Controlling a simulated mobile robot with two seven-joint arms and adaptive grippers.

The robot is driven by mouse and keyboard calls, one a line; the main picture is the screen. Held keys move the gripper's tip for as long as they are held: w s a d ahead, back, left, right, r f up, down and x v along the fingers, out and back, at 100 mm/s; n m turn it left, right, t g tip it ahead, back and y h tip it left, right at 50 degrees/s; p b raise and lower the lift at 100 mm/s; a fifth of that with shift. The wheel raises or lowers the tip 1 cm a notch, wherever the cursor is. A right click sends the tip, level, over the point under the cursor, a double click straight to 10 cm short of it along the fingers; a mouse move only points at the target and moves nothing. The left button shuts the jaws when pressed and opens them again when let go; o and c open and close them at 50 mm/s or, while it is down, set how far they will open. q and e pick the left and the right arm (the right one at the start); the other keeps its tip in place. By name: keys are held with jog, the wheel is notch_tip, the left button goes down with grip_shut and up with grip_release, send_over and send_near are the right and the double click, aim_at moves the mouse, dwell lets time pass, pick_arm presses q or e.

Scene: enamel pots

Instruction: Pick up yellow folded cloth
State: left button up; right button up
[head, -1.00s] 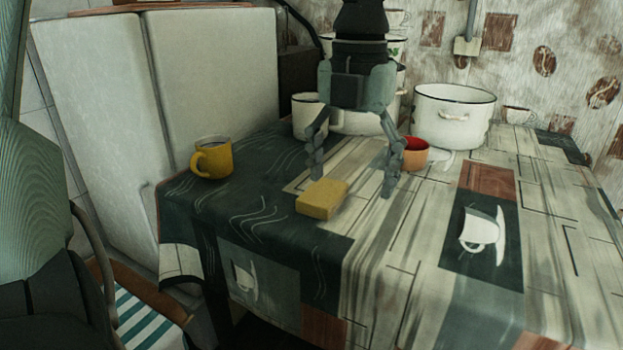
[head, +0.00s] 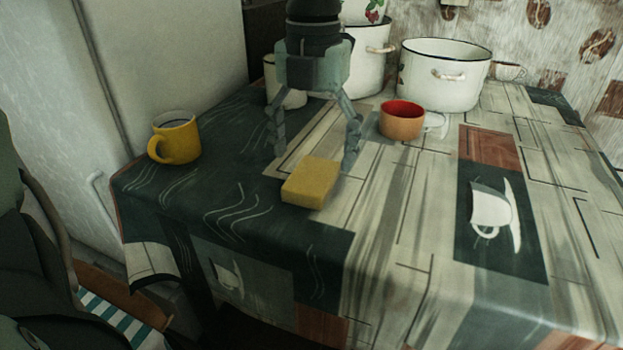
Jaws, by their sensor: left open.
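The yellow folded cloth (head: 309,184) is a small block lying on the table near its front left part. My left gripper (head: 313,164) points down with its two fingers spread apart and nothing between them. Its fingertips are just behind the cloth in the picture, one beyond its left back corner and one beyond its right back corner. I cannot tell whether they touch the tabletop. My right gripper is not in view.
A yellow mug (head: 175,138) stands to the left on the table (head: 390,230). An orange cup with a red inside (head: 401,121) stands right of my gripper. A white enamel pot (head: 443,76) and other white pots stand behind. The table's front right is clear.

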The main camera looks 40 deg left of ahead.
aim_at(312, 174)
pick_arm(q)
notch_tip(312, 174, down, 3)
jog(key=shift+f, duration=0.2)
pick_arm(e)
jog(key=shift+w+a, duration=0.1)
pick_arm(q)
jog(key=shift+c, duration=0.3)
jog(key=shift+a, duration=0.1)
jog(key=c, duration=1.1)
jog(key=shift+r, duration=0.15)
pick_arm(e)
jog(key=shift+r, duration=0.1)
pick_arm(q)
jog(key=shift+r, duration=0.65)
jog(key=shift+r+p, duration=0.75)
jog(key=shift+r, duration=7.5)
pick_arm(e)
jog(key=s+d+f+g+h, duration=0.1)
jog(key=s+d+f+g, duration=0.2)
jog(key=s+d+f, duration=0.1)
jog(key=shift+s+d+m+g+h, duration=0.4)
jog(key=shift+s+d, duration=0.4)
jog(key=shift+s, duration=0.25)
